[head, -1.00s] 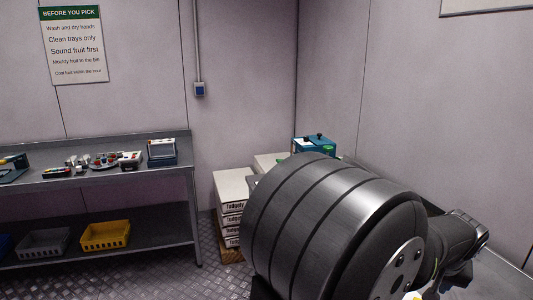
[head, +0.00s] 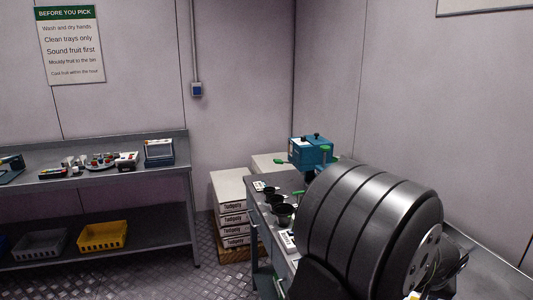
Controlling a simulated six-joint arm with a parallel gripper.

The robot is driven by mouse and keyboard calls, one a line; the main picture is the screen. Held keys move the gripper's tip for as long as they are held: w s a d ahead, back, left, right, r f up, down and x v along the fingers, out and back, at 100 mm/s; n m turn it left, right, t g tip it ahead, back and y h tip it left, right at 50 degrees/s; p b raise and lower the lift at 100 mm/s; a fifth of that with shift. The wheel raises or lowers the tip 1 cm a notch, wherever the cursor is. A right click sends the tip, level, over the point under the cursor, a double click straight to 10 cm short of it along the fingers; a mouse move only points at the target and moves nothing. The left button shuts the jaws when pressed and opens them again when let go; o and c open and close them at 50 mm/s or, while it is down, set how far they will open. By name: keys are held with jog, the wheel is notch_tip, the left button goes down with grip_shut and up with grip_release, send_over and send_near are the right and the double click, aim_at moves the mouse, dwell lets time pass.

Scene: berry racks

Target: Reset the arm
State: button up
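My arm fills the lower right of the head view as a large dark ribbed joint. My gripper cannot be made out, as the arm's own links cover that part of the picture. Behind the arm, part of a grey counter (head: 262,202) shows, with dark cups (head: 283,213) and small white items on it. A blue box-shaped device (head: 311,150) with black knobs on top stands at the counter's far end. The right part of the counter is hidden by the arm.
A metal bench (head: 60,160) along the left wall holds small tools and a blue-grey box (head: 159,152). Its lower shelf has a yellow crate (head: 102,236) and a grey crate (head: 40,244). Stacked cartons (head: 231,215) stand in the corner. The floor between is clear.

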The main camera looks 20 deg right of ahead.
aim_at(416, 298)
jog(key=x, duration=0.3)
jog(key=shift+f, duration=0.15)
jog(key=shift+w+d+f, duration=0.1)
jog(key=shift+w, duration=0.05)
jog(key=shift+m, duration=0.5)
jog(key=shift+m+g+h, duration=0.6)
jog(key=shift+m, duration=0.9)
jog(key=shift+w+m+g, duration=0.2)
jog(key=shift+m+g, duration=0.6)
jog(key=shift+m, duration=1.3)
jog(key=shift+w+m+g, duration=0.15)
jog(key=shift+m+g, duration=0.65)
jog(key=shift+m, duration=1.2)
jog(key=shift+w+m+g+y, duration=0.15)
jog(key=shift+m+g, duration=0.25)
jog(key=shift+m, duration=0.75)
jog(key=shift+s+m+g+y, duration=0.15)
jog(key=shift+m+g, duration=0.25)
jog(key=shift+m, duration=0.75)
jog(key=shift+w, duration=0.1)
